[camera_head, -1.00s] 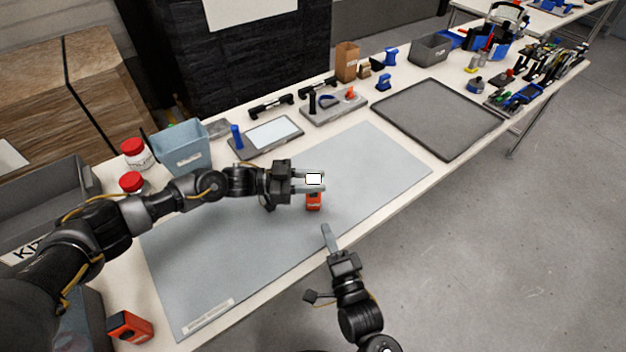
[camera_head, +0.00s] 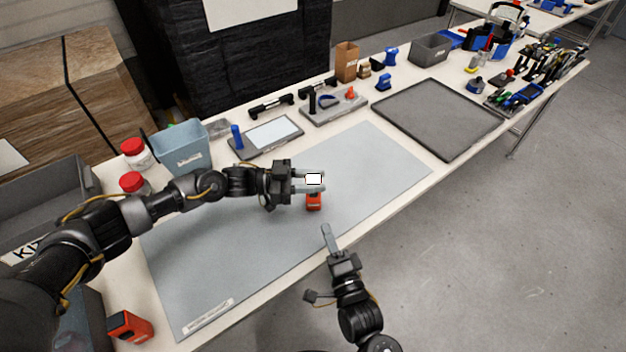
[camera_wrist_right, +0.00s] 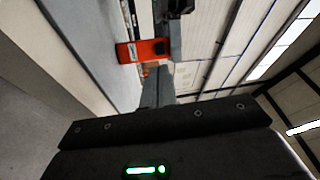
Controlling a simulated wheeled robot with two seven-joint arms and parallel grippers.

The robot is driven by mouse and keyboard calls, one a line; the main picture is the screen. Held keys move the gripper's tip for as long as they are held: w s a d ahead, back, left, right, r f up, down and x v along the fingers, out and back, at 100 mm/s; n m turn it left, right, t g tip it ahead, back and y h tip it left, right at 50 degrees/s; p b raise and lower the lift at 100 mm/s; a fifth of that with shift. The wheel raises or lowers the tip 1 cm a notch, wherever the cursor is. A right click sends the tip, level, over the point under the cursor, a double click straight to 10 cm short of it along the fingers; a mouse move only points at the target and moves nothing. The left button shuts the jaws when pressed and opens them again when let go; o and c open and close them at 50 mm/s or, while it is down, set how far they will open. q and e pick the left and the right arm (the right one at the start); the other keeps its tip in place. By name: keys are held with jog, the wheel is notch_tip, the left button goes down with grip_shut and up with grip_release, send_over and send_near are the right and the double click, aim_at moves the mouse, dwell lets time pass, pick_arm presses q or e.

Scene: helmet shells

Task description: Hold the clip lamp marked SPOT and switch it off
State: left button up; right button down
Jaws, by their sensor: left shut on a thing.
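A small orange clip lamp (camera_head: 314,201) with a white top face is held upright over the grey-blue mat. My left gripper (camera_head: 312,184) is shut on it near its top, reaching in from the left. The lamp also shows in the right wrist view (camera_wrist_right: 140,51), lying sideways in the picture, with a pale label too small to read. My right gripper (camera_head: 326,232) is shut and empty, below and slightly right of the lamp, apart from it. Its closed fingers (camera_wrist_right: 158,88) point toward the lamp in the right wrist view.
Another orange device (camera_head: 130,327) with a dark face stands at the table's near left corner. A blue-grey bin (camera_head: 183,153) and red-lidded jars (camera_head: 137,152) are at the left back. A tablet-like board (camera_head: 266,136) and a dark tray (camera_head: 438,117) lie beyond the mat (camera_head: 385,165), whose right part is clear.

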jog(key=shift+w+d+r, duration=0.15)
jog(key=shift+d, duration=0.05)
jog(key=s+a+n+g+y, duration=0.1)
jog(key=n+g, duration=0.1)
jog(key=n, duration=0.2)
jog(key=r+n+g+y, duration=0.1)
jog(key=n+g+y, duration=0.1)
jog(key=n, duration=0.3)
jog(key=s+a+r+n+g+y, duration=0.1)
jog(key=n+g+y, duration=0.1)
jog(key=n, duration=0.3)
jog(key=shift+s+a+g, duration=0.3)
jog(key=shift+s+g, duration=0.05)
jog(key=shift+g, duration=0.35)
jog(key=shift+n, duration=0.3)
jog(key=shift+w+f, duration=0.1)
jog(key=shift+w, duration=4.3)
jog(key=shift+w, duration=0.1)
